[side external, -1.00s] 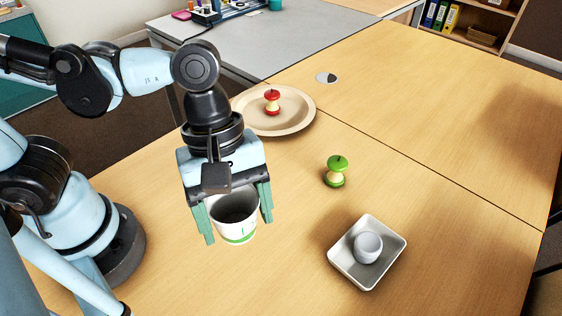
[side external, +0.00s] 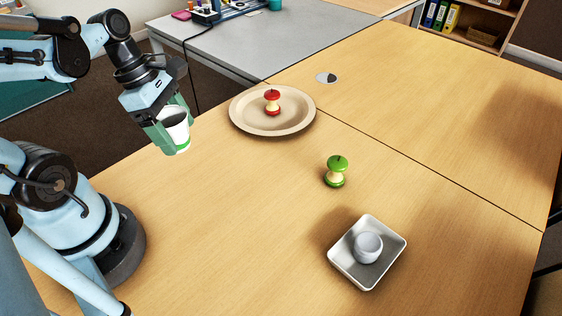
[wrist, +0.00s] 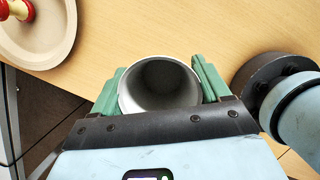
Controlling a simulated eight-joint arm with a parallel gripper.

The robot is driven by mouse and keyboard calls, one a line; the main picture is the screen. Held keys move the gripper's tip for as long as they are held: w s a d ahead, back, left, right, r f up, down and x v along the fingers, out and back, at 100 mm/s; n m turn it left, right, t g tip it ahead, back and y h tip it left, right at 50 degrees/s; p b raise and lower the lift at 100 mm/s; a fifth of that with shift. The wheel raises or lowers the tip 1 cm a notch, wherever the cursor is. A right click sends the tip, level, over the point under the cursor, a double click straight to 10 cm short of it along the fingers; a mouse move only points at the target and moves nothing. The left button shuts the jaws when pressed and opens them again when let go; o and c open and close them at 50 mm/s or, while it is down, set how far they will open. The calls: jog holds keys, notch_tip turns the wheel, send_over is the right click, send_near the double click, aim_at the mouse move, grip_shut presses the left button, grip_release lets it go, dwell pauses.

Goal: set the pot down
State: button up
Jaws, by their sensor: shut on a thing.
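The pot (side external: 178,131) is a white cup shape with a green band near its bottom. My gripper (side external: 171,132) is shut on it, with a green finger on either side. The pot is tilted and held up near the table's far left edge, left of the beige plate. In the wrist view the pot (wrist: 160,84) shows its open mouth between the fingers (wrist: 160,85), and its inside looks empty. Its underside is hidden, and I cannot tell its exact height over the table.
A beige plate (side external: 245,119) holds a red apple core (side external: 272,102). A green apple core (side external: 336,171) stands mid-table. A white tray (side external: 345,272) with a small grey-white cup (side external: 367,247) is at the front right. The wooden table (side external: 230,230) is clear at front left.

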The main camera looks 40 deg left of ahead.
jog(key=a+n, duration=0.1)
jog(key=s+a, duration=0.1)
jog(key=a, duration=0.1)
jog(key=shift+s+a+f+n, duration=0.1)
jog(key=shift+s+a+n, duration=0.1)
jog(key=shift+n, duration=0.2)
jog(key=shift+s+a+f, duration=0.1)
jog(key=shift+a+f, duration=0.05)
jog(key=shift+f, duration=3.9)
jog(key=o, duration=1)
jog(key=shift+f, duration=0.1)
